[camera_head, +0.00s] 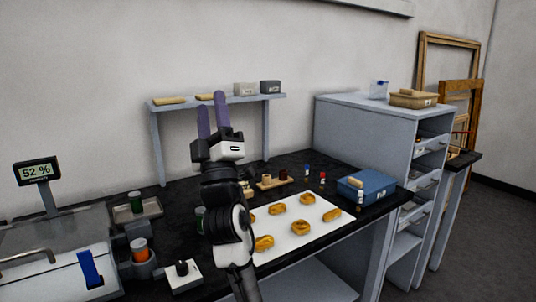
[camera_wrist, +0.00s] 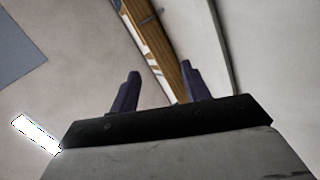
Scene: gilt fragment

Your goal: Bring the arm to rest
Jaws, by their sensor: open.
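My gripper (camera_head: 212,118) is raised above the black workbench in the head view, its two purple fingers pointing up in front of the shelf and wall. The fingers are apart with nothing between them. In the wrist view my gripper (camera_wrist: 158,92) also shows open and empty, with pale wall and a wooden strip (camera_wrist: 170,50) behind it. My arm stands upright in the middle of the head view and hides part of the bench and the white sheet (camera_head: 300,238).
Several gilt fragments (camera_head: 278,209) lie on the sheet. A blue box (camera_head: 366,187) sits at the bench's right, beside a grey drawer cabinet (camera_head: 362,135). A wall shelf (camera_head: 220,101) stands behind my gripper. A display reading 52 % (camera_head: 37,171) and a machine (camera_head: 55,262) are at left.

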